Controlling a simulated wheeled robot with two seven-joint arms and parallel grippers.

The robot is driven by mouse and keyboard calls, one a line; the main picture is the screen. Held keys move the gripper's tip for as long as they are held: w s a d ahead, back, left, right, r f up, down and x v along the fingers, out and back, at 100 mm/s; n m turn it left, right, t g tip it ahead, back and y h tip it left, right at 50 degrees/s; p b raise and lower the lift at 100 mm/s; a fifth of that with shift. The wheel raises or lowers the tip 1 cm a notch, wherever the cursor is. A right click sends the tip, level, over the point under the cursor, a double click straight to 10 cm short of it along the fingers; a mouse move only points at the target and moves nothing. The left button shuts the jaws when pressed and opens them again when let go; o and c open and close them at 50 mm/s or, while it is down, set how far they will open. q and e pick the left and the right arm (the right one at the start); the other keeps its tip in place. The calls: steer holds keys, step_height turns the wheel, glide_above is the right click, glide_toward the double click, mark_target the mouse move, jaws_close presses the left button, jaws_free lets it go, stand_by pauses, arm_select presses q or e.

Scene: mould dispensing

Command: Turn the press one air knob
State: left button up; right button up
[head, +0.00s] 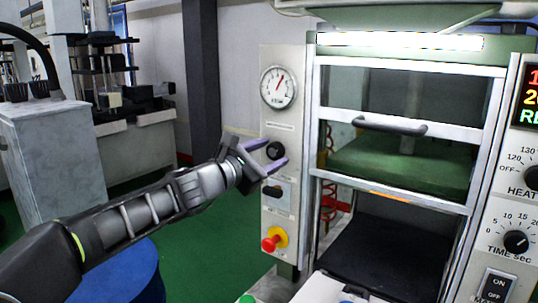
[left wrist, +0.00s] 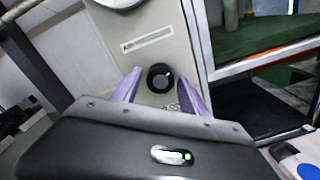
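The air knob (head: 275,150) is a round black knob on the press's pale left panel, below the pressure gauge (head: 279,87). My left gripper (head: 277,157) is at the panel with its purple fingers apart, one above and one below the knob in the head view. In the left wrist view, the knob (left wrist: 160,77) shows between the two open fingertips (left wrist: 160,88). I cannot tell whether the fingers touch it. My right gripper is not in view.
Below the knob are a small black switch (head: 273,191) and a red knob on a yellow base (head: 272,240). The press door (head: 408,127) with its handle is right of the panel. A blue drum (head: 118,272) stands at lower left.

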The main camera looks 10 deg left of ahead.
arm_select(q)
steer(key=shift+o, duration=0.6)
steer(key=b+v, duration=0.1)
steer(key=v, duration=0.7)
steer(key=shift+w, duration=0.1)
